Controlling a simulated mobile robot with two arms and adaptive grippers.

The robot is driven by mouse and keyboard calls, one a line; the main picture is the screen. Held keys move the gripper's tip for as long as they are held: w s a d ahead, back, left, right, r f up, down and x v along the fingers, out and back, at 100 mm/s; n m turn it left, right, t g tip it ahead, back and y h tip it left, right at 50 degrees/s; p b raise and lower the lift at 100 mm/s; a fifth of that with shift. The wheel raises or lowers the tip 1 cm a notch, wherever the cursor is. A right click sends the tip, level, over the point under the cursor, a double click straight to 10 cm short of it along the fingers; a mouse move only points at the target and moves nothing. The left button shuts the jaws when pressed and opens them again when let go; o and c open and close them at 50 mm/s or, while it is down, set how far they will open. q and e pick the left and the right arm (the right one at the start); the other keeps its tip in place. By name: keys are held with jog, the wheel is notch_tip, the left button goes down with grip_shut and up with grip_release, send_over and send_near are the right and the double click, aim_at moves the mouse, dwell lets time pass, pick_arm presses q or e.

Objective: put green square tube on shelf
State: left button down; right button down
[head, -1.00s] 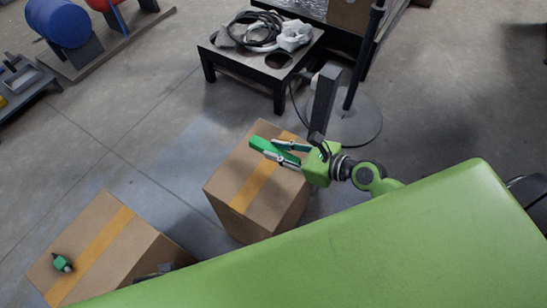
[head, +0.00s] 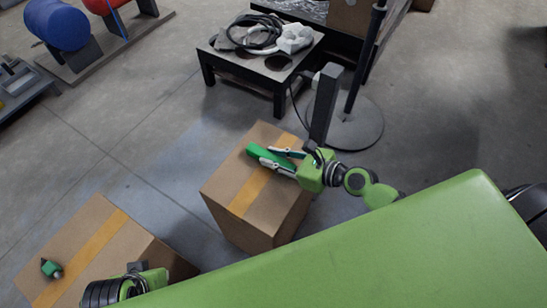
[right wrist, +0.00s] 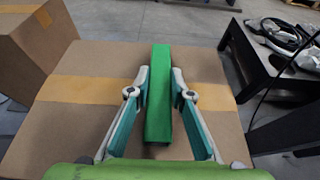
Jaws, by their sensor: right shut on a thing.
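The green square tube (head: 268,158) is a long bright green bar, held between the fingertips of my right gripper (head: 274,158) over the top of a cardboard box (head: 228,188). In the right wrist view the tube (right wrist: 160,88) lies lengthwise between the pads of my right gripper (right wrist: 160,90), pointing away from the palm. I cannot tell whether its underside touches the box. I cannot make out a shelf for certain.
A low black table (head: 272,78) with cables stands behind, beside a dark pole on a round base (head: 345,122). Blue and red drums (head: 57,22) are far left. Floor between is open.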

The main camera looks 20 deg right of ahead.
jog(key=shift+f, duration=0.1)
jog(key=c, duration=1.8)
grip_release()
